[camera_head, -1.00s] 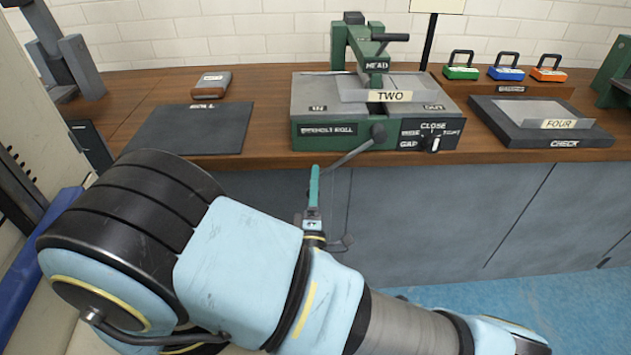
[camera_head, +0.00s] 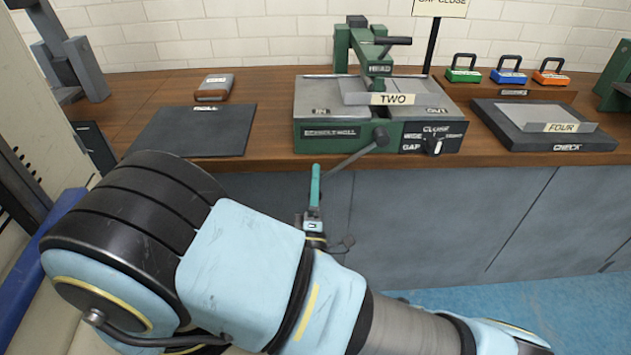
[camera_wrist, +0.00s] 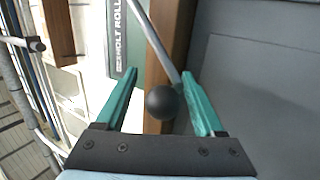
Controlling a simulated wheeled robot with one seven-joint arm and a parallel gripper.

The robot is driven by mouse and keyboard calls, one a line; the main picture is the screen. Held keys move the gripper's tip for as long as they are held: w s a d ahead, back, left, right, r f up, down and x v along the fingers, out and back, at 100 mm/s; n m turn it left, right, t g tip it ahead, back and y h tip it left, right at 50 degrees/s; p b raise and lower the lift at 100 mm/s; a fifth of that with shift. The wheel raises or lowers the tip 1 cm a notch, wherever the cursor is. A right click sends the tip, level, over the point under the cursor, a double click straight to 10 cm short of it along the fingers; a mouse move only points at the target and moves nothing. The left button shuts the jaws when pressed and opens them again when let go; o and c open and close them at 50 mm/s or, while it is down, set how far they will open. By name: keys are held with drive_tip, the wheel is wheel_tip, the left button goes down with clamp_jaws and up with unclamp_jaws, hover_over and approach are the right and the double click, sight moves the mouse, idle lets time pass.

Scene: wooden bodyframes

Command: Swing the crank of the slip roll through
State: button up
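The green and grey slip roll (camera_head: 318,112) stands on the bench with a plate labelled TWO (camera_head: 392,99) on it. Its crank (camera_head: 352,158) is a grey rod slanting from the hub at the machine's front, down and left towards my gripper (camera_head: 315,178). In the wrist view, the crank's black ball knob (camera_wrist: 162,102) lies between the teal fingers of my gripper (camera_wrist: 160,73). The fingers are apart, with a clear gap on the knob's left and a narrow one on its right. In the head view the knob is hard to make out.
A dark ROLL mat (camera_head: 195,132) lies left of the machine, with a small block (camera_head: 214,88) behind it. A CHECK tray (camera_head: 500,128) with plate FOUR (camera_head: 562,128) lies right. Several coloured padlock-like blocks stand behind it. The grey cabinet front (camera_head: 440,215) is below the crank.

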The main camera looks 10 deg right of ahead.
drive_tip(key=b+v, duration=0.3)
drive_tip(key=v, duration=0.7)
drive_tip(key=shift+s, duration=0.35)
drive_tip(key=shift+a+f, duration=0.1)
drive_tip(key=shift+f, duration=0.05)
drive_tip(key=s+a+r+n+g+y+p, duration=0.1)
drive_tip(key=s+a+r+n+g+y, duration=0.35)
drive_tip(key=n+g+y, duration=0.95)
drive_tip(key=s+a+r+n+g+y+p, duration=0.15)
drive_tip(key=a+n+g+y, duration=0.55)
drive_tip(key=n, duration=1.3)
drive_tip(key=w+a+r+n+h+p, duration=0.1)
drive_tip(key=w+r+n+h, duration=0.5)
drive_tip(key=n, duration=0.5)
drive_tip(key=w+a+r+n+h+p, duration=0.1)
drive_tip(key=w+r+n+h+p, duration=0.1)
drive_tip(key=w+r+n+h, duration=0.4)
wheel_tip(320, 180, up, 5)
drive_tip(key=n+h, duration=0.3)
drive_tip(key=n, duration=0.1)
drive_tip(key=shift+n+h, duration=0.4)
